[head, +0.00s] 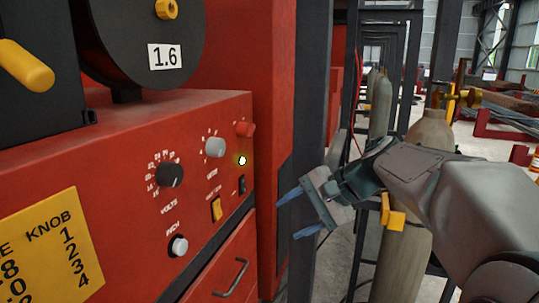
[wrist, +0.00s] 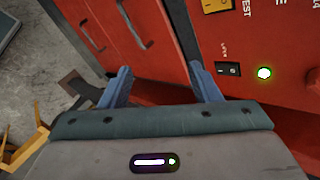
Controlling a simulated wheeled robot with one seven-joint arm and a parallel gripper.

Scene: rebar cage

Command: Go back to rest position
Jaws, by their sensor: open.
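My gripper (head: 292,213) is in the middle of the head view, at the end of my grey arm, which reaches in from the right. Its two blue fingers are spread apart with nothing between them. They point left towards the red welding machine (head: 120,125) and look apart from its panel. In the wrist view my gripper (wrist: 160,84) also shows open and empty, with the red cabinet behind its fingers. A lit green-white lamp (head: 242,160) shows on the panel and in the wrist view (wrist: 264,73), with a black rocker switch (wrist: 228,69) beside it.
The panel carries a black volts knob (head: 170,175), a grey knob (head: 215,147), a yellow switch (head: 216,210) and an inch button (head: 178,246). A dark post (head: 313,100) stands close behind my gripper. A gas cylinder (head: 432,132) stands behind my arm.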

